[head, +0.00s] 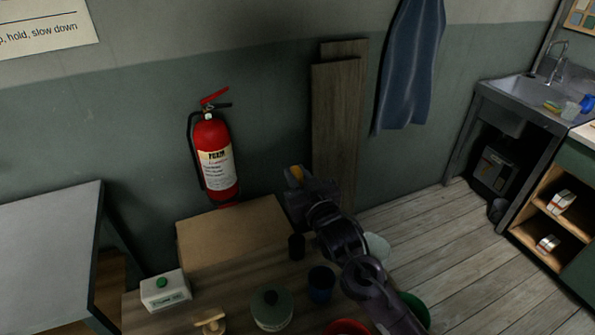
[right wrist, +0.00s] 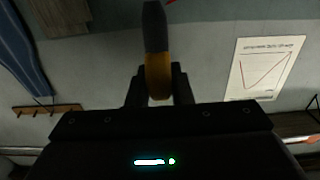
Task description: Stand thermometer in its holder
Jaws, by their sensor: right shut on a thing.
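My right gripper (head: 298,184) is raised above the workbench's back right part, near the wall. In the right wrist view the right gripper (right wrist: 158,86) is shut on the thermometer (right wrist: 158,72), a yellow-orange body with a dark grey end pointing away from the jaws. In the head view only a small yellow part of the thermometer (head: 296,173) shows. A small dark upright cylinder (head: 297,247), which may be the holder, stands on the bench below the gripper and apart from it. Its opening is hard to make out. My left gripper is not in view.
The wooden workbench (head: 215,278) carries a blue cup (head: 321,284), a lidded jar (head: 271,309), a white box with a green knob (head: 165,291), a red bowl (head: 347,327) and a green one (head: 415,308). A fire extinguisher (head: 214,160) hangs on the wall behind.

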